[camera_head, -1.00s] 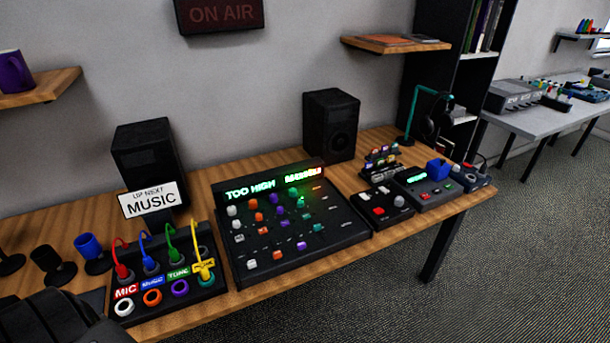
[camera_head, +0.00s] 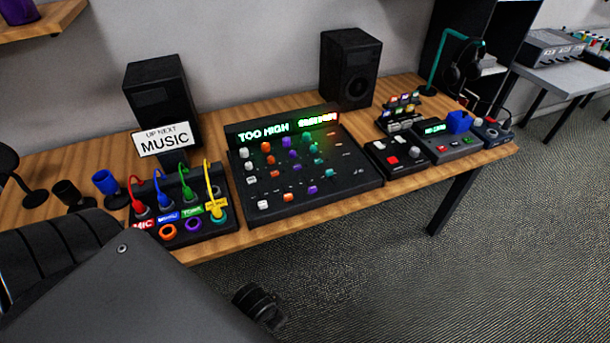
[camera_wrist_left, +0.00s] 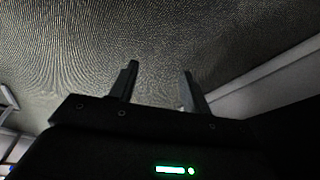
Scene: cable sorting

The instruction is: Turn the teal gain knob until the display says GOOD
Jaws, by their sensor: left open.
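The black mixer (camera_head: 362,176) sits on the wooden desk with rows of white, orange, purple and teal knobs. A column of teal knobs (camera_head: 312,147) runs down the mixer's right part; I cannot tell which is the gain knob. My left arm fills the lower left of the head view, in front of the desk. In the left wrist view my left gripper (camera_wrist_left: 160,85) is open and empty, with only carpet behind its fingers. My right gripper is not in view.
Left of the mixer stands a patch box (camera_head: 232,218) with coloured cables, below an UP NEXT MUSIC sign (camera_head: 165,139). Two black speakers (camera_head: 350,66) stand behind. Small control boxes (camera_head: 393,155) lie to the right. Open carpet (camera_head: 400,285) lies in front of the desk.

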